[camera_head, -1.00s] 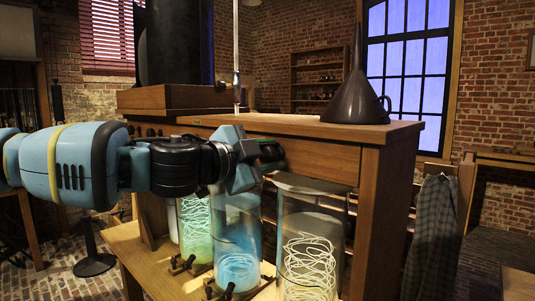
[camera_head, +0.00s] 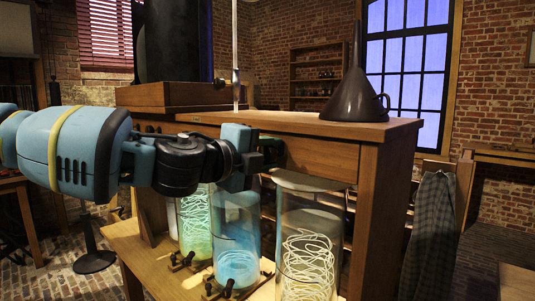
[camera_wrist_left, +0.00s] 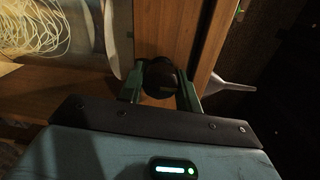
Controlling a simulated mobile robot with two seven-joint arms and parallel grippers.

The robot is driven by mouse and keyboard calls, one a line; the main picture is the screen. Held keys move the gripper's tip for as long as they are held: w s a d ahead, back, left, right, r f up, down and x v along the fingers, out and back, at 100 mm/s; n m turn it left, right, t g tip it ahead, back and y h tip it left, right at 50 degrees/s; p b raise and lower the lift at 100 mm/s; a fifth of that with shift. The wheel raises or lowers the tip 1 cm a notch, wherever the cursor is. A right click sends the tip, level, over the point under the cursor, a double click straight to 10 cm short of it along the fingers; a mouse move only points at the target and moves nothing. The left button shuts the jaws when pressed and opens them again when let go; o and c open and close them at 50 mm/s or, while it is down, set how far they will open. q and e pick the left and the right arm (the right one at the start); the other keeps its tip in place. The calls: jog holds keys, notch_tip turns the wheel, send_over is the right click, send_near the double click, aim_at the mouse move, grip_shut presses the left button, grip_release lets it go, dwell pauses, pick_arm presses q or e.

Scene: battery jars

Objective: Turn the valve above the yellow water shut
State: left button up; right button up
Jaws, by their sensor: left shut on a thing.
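My left gripper (camera_head: 268,153) is at the wooden cabinet's front, above and between the blue jar and the clear jar. In the left wrist view its green fingers (camera_wrist_left: 160,82) are shut on a dark round valve knob (camera_wrist_left: 158,76) against the wood. The knob is hidden in the head view. Below stand a yellow-green jar (camera_head: 195,222), a blue jar (camera_head: 237,240) and a clear jar with white coils (camera_head: 308,250). The yellow-green one is leftmost of these; no strongly yellow water shows. My right gripper is not in view.
A dark funnel (camera_head: 355,95) stands on the cabinet top (camera_head: 310,125). Small dark fittings (camera_head: 228,287) stick out at the jars' feet on the wooden shelf (camera_head: 150,262). A grey cloth (camera_head: 432,235) hangs at the right.

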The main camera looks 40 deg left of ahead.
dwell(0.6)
pick_arm(q)
jog(key=o, duration=1)
